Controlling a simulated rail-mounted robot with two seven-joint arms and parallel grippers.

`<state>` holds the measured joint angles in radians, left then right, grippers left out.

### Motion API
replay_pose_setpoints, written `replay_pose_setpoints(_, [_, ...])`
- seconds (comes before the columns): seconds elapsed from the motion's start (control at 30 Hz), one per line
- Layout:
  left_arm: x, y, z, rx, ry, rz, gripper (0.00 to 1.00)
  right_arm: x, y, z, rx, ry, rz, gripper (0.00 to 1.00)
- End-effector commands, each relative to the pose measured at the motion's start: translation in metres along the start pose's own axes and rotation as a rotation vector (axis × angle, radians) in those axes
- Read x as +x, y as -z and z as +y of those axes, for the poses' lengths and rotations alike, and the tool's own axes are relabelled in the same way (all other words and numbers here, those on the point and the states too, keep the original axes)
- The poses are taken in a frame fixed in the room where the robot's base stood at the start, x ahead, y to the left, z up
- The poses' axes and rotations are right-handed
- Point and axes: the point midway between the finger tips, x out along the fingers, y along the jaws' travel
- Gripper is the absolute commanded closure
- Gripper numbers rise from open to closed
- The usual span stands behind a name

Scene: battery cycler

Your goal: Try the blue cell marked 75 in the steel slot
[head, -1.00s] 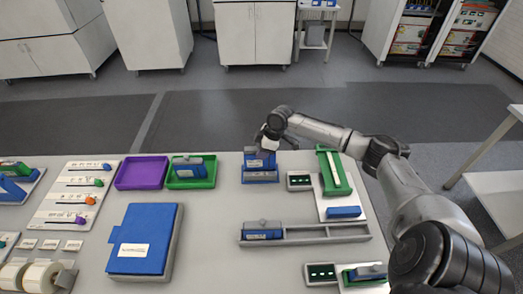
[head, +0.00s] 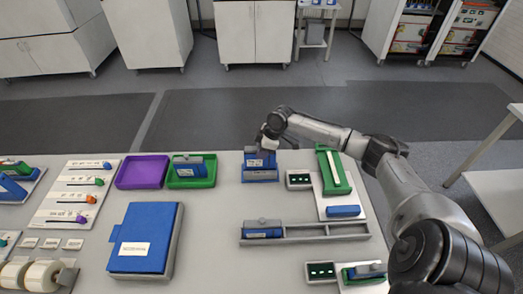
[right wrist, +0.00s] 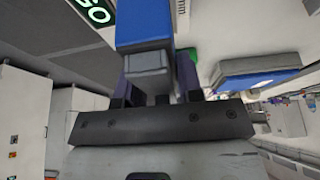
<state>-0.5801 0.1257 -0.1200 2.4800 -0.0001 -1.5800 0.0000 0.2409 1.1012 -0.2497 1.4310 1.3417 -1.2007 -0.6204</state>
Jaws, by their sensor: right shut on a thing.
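My right gripper (head: 266,143) is at the back middle of the table, shut on a blue cell (head: 257,160) with a grey top. The cell is upright over a blue holder (head: 261,177); I cannot tell whether it touches the holder. In the right wrist view the held cell (right wrist: 143,28) shows its grey end (right wrist: 149,66) between the fingers. Its marking is not legible. A grey metal rail (head: 320,233) with divisions lies at the front right, with another blue cell (head: 263,234) in its left end. I cannot tell which place is the steel slot. My left gripper is not in view.
A green fixture (head: 340,186) with a blue block (head: 343,211) stands right of the gripper, beside a small display (head: 299,180). A green tray (head: 193,183) with a cell, an empty purple tray (head: 142,172) and a blue binder (head: 146,238) are to the left.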

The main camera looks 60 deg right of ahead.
Motion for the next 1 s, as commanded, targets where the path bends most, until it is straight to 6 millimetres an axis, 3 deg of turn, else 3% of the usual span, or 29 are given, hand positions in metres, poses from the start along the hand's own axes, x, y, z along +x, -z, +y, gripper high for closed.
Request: replay_pose_setpoints(1.0, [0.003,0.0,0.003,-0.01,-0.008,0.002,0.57,0.011,-0.004,0.001,-0.001,-0.002,0.003,1.0])
